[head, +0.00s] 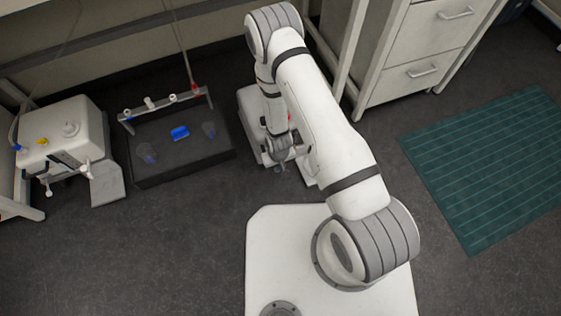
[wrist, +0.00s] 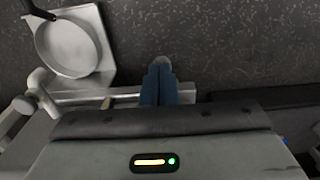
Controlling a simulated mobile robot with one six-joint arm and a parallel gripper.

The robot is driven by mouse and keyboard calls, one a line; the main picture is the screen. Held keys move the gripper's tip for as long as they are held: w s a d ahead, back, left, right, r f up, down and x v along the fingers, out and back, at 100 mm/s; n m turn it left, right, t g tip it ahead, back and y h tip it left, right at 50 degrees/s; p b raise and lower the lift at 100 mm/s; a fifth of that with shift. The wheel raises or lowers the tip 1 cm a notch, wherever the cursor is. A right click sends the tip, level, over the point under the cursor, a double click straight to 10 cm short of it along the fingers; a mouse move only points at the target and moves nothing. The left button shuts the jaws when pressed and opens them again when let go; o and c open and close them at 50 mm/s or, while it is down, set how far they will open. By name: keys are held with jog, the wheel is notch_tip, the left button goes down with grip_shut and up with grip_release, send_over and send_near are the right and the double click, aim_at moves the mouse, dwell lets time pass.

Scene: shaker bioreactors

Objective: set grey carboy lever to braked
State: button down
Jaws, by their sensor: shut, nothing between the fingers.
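My gripper (head: 281,160) points down beside a light-coloured unit (head: 252,118) under my arm in the head view. In the wrist view its two blue fingers (wrist: 158,85) are together with nothing between them. A pale rail (wrist: 125,97) runs behind the fingers; I cannot tell whether they touch it. A white rounded handle-like part (wrist: 38,82) is at the left. I cannot make out for sure which part is the grey carboy lever; my arm hides much of the unit in the head view.
A black shaker tray (head: 185,178) with clear vessels and a blue item stands left of the unit. A white box (head: 62,135) with coloured caps is farther left. A drawer cabinet (head: 415,55) stands behind right. A green mat (head: 490,165) lies on open floor.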

jog(key=shift+s+d+f+b, duration=0.1)
jog(key=shift+s+f+b, duration=0.25)
jog(key=shift+f, duration=0.3)
jog(key=shift+s+r+p, duration=0.1)
jog(key=shift+r+p, duration=0.45)
jog(key=shift+r, duration=0.25)
jog(key=s+d+r+p, duration=0.2)
jog(key=s+r+p, duration=0.3)
jog(key=r, duration=0.7)
jog(key=shift+s+r, duration=0.25)
jog(key=shift+s, duration=0.2)
